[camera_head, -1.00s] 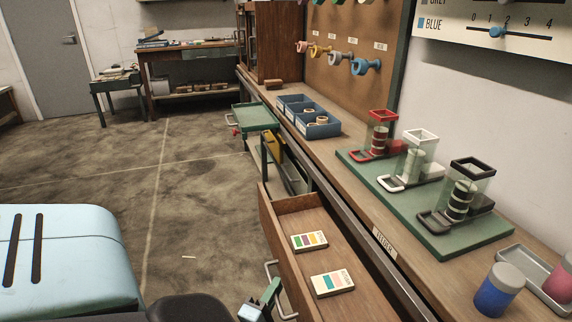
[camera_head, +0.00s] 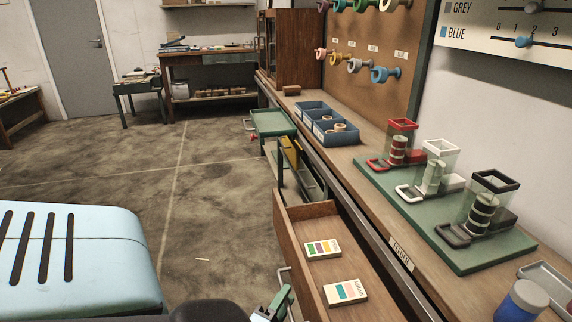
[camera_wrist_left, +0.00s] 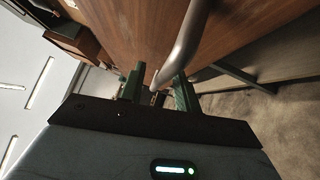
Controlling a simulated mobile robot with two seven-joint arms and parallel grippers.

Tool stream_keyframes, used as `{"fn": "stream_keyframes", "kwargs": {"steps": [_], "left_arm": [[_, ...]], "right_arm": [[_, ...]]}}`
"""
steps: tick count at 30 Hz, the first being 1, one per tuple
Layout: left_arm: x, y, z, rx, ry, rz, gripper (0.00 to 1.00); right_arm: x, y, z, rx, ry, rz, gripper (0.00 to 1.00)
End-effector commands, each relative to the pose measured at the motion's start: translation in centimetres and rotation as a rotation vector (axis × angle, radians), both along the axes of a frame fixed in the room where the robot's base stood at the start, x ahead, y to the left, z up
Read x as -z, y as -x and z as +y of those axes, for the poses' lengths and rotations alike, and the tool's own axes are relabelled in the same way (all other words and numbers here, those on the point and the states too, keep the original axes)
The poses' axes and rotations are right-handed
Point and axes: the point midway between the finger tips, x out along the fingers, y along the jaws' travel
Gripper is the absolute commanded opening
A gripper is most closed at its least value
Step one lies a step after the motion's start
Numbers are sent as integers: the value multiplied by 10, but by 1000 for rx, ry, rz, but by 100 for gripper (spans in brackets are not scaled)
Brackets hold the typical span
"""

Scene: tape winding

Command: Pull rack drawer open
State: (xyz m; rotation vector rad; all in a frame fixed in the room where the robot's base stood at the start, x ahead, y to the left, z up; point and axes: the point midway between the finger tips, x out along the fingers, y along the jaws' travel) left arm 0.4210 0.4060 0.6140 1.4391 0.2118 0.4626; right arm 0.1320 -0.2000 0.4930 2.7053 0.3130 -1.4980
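The wooden rack drawer (camera_head: 287,234) stands pulled out from under the workbench, with two cards lying inside. Its silver bar handle (camera_head: 284,278) is on the front panel, facing left. In the left wrist view the handle (camera_wrist_left: 186,38) runs down between the green fingers of my left gripper (camera_wrist_left: 160,88). The fingers are apart, with a gap beside the bar on the left finger's side. In the head view my left gripper (camera_head: 277,304) is low beside the drawer front, partly cut off by the bottom edge. My right gripper is not in view.
The bench carries a green board (camera_head: 462,250) with red, white and black feeders. Blue bins (camera_head: 312,112) with tape rolls sit farther back. A green tray (camera_head: 272,123) juts out beyond the drawer. Open floor (camera_head: 215,225) lies to the left.

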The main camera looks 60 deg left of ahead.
Motion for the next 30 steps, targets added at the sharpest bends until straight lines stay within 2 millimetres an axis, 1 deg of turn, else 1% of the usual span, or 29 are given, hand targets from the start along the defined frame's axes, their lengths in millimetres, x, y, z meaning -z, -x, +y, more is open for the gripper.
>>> {"fn": "stream_keyframes", "kwargs": {"steps": [6, 12, 18, 30], "left_arm": [[6, 32, -15, 1, 2, 5, 33], [9, 55, -26, 0, 1, 3, 33], [10, 63, -31, 0, 2, 1, 33], [10, 63, -30, 0, 2, 1, 33]], "right_arm": [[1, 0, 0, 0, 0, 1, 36], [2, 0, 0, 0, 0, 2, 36], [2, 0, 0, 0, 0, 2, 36], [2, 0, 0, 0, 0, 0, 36]]}}
